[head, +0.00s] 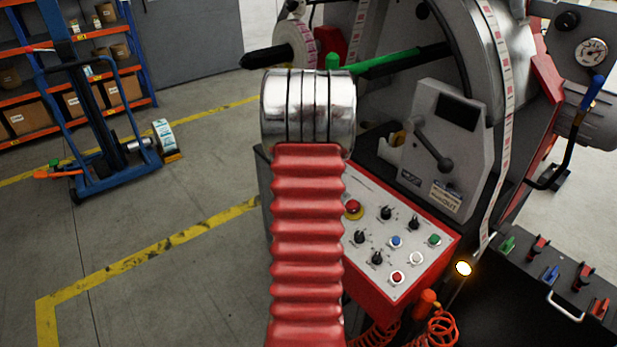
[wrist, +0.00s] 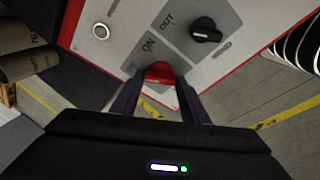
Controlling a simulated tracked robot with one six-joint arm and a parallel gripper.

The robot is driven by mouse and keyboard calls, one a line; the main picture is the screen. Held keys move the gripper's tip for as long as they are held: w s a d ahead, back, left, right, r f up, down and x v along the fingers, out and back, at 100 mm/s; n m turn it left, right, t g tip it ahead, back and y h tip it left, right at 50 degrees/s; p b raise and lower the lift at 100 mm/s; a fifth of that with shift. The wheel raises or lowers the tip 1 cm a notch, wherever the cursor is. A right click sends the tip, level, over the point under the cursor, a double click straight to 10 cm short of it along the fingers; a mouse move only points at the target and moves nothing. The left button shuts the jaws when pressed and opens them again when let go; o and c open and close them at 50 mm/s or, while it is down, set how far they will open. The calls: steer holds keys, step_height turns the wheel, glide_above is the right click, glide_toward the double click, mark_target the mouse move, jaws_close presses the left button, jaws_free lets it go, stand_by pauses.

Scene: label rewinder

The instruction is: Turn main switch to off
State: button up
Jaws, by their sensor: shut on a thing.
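In the wrist view, a red knob (wrist: 160,71), by its place the main switch, sits at the edge of a grey and white panel (wrist: 150,12). The word ON is printed close to it. My gripper (wrist: 161,80) is shut on this knob, one dark finger on each side. The fingers hide much of the knob, and I see no OFF mark, so its setting is unclear. In the head view my red ribbed arm with its chrome joint covers the gripper and the left part of the control panel (head: 420,229).
A black knob (wrist: 206,30) and a silver button (wrist: 101,31) are near the fingers. The head view shows a red and yellow stop button (head: 353,207) and a grey lever unit (head: 440,150) above. A blue lift trolley (head: 90,130) stands left; the floor between is clear.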

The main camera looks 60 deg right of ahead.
steer(key=o, duration=1.1)
steer(key=shift+c, duration=0.2)
steer(key=shift+r, duration=0.1)
steer(key=shift+r, duration=0.2)
steer(key=shift+s+a+r, duration=0.15)
steer(key=shift+a+r, duration=0.2)
steer(key=shift+r, duration=0.25)
steer(key=shift+s+a+r, duration=0.15)
steer(key=shift+a+r, duration=0.15)
steer(key=shift+r, duration=0.25)
steer(key=s+a, duration=0.2)
steer(key=a, duration=0.1)
steer(key=s+a, duration=0.2)
steer(key=a, duration=0.1)
steer(key=s+a, duration=0.1)
steer(key=a, duration=0.2)
steer(key=shift+s+a+f, duration=0.1)
steer(key=shift+s+a, duration=0.25)
steer(key=shift+s, duration=0.05)
